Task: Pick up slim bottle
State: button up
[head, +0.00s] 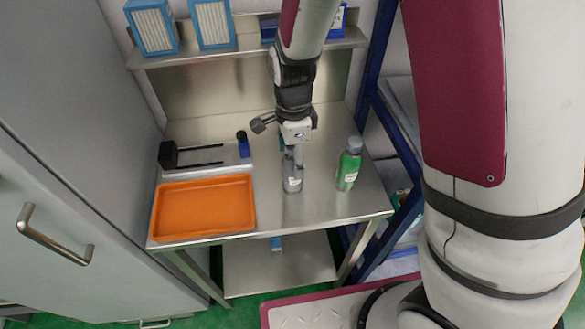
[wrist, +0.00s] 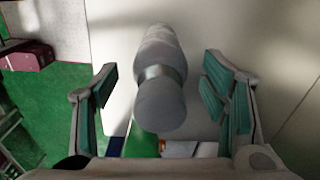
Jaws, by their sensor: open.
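A slim grey bottle with a small white label (head: 292,184) stands upright on the metal table, below my gripper (head: 291,149) in the head view. Its upper part is partly hidden by the gripper. In the wrist view a grey bottle shape with a narrower band near its end (wrist: 160,104) lies between the two green-padded fingers of my gripper (wrist: 160,75). The fingers are open, with a visible gap on each side. I see no contact.
A green bottle with a grey cap (head: 348,166) stands to the right. An orange tray (head: 203,207) lies at the left. Behind it are a small dark blue bottle (head: 243,146) and a black fixture (head: 169,155). A shelf (head: 240,47) with boxes runs above the back.

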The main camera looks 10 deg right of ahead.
jog(key=shift+f, duration=0.85)
jog(key=shift+c, duration=0.6)
jog(key=c, duration=1.4)
jog(key=shift+r, duration=0.15)
